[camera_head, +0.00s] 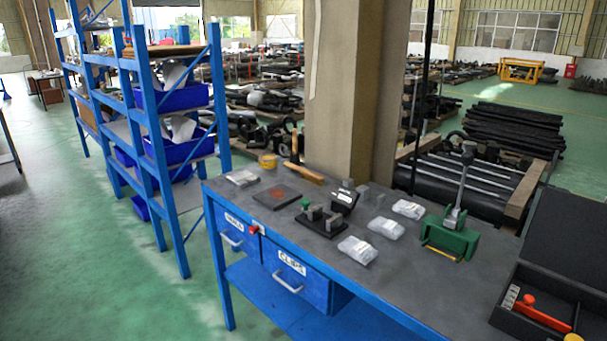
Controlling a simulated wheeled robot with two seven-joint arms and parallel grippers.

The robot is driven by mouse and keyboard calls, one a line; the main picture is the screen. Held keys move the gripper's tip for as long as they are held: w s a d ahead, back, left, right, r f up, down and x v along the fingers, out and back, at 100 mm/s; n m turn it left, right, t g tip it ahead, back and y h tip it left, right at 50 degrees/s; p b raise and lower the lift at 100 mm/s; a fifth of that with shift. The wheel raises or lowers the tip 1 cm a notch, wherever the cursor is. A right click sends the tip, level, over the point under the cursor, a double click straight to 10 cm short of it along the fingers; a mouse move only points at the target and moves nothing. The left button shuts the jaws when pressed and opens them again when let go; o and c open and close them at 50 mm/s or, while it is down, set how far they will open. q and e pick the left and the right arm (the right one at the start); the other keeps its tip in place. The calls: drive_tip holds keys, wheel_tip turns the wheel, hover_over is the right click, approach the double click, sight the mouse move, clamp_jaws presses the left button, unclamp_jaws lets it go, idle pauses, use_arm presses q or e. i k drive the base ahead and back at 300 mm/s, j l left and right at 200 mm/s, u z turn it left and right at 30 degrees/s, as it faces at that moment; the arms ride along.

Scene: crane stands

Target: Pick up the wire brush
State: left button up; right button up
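A tool with a tan wooden handle (303,173) lies near the back edge of the workbench (440,290), by the foot of the pillar. It is the thing most like a wire brush, but it is small and I cannot make out bristles. A short upright wooden piece (294,146) stands just behind it, and I cannot tell whether the two are joined. Neither of my grippers is in view.
A yellow roll (267,161), a dark plate (278,196), a black fixture (320,222) and clear bags (358,250) lie on the bench. A green tool (451,236) and an open black case (548,307) are to the right. A blue shelf (157,130) stands left.

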sight(310, 176)
drive_tip(key=i+j+u, duration=0.75)
drive_tip(key=k, duration=0.05)
